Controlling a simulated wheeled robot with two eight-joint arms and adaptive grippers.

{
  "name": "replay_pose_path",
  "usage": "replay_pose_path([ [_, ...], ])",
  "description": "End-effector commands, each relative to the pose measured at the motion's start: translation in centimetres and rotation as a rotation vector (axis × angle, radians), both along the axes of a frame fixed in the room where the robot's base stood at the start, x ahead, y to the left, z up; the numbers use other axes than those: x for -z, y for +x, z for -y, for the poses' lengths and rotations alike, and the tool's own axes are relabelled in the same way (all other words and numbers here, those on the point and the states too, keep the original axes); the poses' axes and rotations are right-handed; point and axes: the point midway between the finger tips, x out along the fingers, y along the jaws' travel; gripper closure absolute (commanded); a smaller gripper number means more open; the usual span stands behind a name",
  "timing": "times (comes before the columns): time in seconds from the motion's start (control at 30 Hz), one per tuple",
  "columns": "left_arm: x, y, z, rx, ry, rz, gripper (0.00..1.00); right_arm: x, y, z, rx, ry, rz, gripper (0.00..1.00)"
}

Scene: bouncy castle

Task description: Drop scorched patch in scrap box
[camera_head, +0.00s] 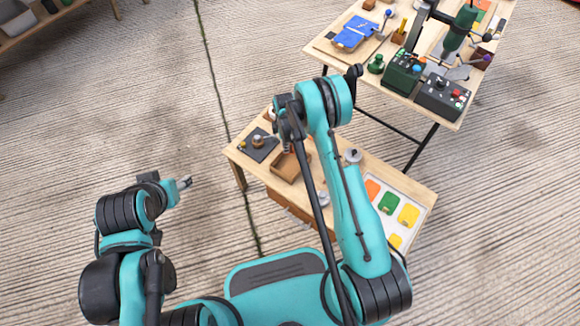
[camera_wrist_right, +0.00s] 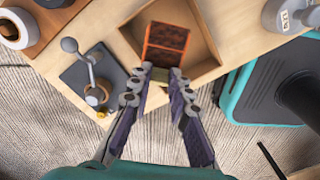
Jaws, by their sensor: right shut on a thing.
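The scorched patch (camera_wrist_right: 167,42), an orange-edged, dark blackened square piece, is held at the fingertips of my right gripper (camera_wrist_right: 160,75). It is over the open wooden scrap box (camera_wrist_right: 203,46), apparently above its floor; the exact height is unclear. In the head view the scrap box (camera_head: 284,168) sits on the small wooden bench, just below my right gripper (camera_head: 289,146). The patch cannot be made out there. My left gripper (camera_head: 184,183) is over the bare floor to the left of the bench, and its jaw opening is too small to read.
A dark plate with a knobbed tool (camera_head: 258,143) stands left of the box. A tray of coloured patches (camera_head: 394,205) lies at the bench's right end. A second table (camera_head: 392,76) with machines stands behind. The floor at left is clear.

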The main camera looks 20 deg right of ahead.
Motion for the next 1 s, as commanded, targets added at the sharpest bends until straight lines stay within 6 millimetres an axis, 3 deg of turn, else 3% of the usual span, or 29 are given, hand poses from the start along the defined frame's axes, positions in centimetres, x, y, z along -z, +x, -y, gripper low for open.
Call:
replay_pose_path([
  [0.23,0.0,0.0,0.0,0.000,0.000,0.000,0.51,0.1,0.0,0.0,0.000,0.000,0.000,0.97],
  [0.27,0.0,0.0,0.0,0.000,0.000,0.000,0.51,0.1,0.0,0.0,0.000,0.000,0.000,0.79],
  [0.3,0.0,0.0,0.0,0.000,0.000,0.000,0.51,0.1,0.0,0.0,0.000,0.000,0.000,0.69],
  [0.37,0.0,0.0,0.0,0.000,0.000,0.000,0.51,0.1,0.0,0.0,0.000,0.000,0.000,0.58],
  [0.73,0.0,0.0,0.0,0.000,0.000,0.000,0.51,-0.4,0.0,0.0,0.001,0.000,0.000,0.58],
  [0.87,0.0,0.0,0.0,0.000,0.000,0.000,0.51,-2.4,0.0,0.0,0.001,0.000,0.000,0.58],
  [1.0,0.0,0.0,0.0,0.000,0.000,0.000,0.51,-5.5,0.0,0.0,0.000,0.000,0.000,0.58],
])
